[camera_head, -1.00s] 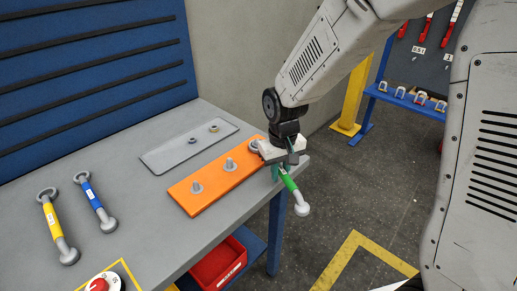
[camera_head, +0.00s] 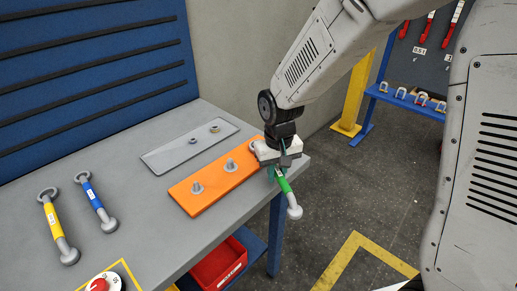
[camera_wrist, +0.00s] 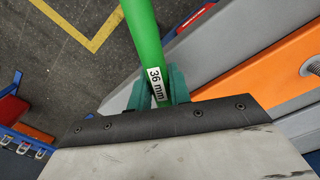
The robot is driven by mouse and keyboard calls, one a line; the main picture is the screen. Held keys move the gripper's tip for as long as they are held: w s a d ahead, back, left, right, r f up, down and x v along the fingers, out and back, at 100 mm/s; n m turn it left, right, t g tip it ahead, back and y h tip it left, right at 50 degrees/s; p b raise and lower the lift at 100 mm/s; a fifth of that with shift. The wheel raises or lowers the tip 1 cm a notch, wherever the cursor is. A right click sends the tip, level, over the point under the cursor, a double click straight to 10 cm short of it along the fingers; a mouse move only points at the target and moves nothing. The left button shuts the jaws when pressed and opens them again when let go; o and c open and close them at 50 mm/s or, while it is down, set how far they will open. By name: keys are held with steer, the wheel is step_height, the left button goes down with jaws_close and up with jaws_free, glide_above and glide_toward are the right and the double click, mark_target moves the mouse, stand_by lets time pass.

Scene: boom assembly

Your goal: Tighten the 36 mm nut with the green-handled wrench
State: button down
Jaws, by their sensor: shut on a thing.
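The green-handled wrench (camera_head: 286,191) is in my gripper (camera_head: 277,169) beside the right end of the orange plate. In the wrist view its green handle (camera_wrist: 145,35) with a "36 mm" label passes between the green fingertips (camera_wrist: 158,92), which are shut on it. Its grey free end hangs out past the table's edge. The other end of the wrench is hidden by my gripper. The orange plate (camera_head: 215,187) carries two bolts in plain view, a left one (camera_head: 197,187) and a middle one (camera_head: 230,164). A grey round piece (camera_head: 254,141) shows partly at its far end, mostly behind my gripper.
A yellow-handled wrench (camera_head: 54,223) and a blue-handled wrench (camera_head: 93,198) lie at the left of the table. A grey tray (camera_head: 165,160) holds two small nuts. A red knob (camera_head: 100,285) sits near the front edge. A red bin (camera_head: 218,265) stands below.

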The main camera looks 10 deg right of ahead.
steer(key=shift+a, duration=0.35)
steer(key=shift+a+m, duration=0.15)
steer(key=shift+m, duration=0.15)
steer(key=shift+a+m, duration=0.3)
steer(key=shift+a, duration=0.15)
steer(key=shift+a+m, duration=0.35)
steer(key=shift+m, duration=0.05)
steer(key=shift+a, duration=0.1)
stand_by(0.4)
steer(key=shift+a+m, duration=0.3)
steer(key=shift+a, duration=0.05)
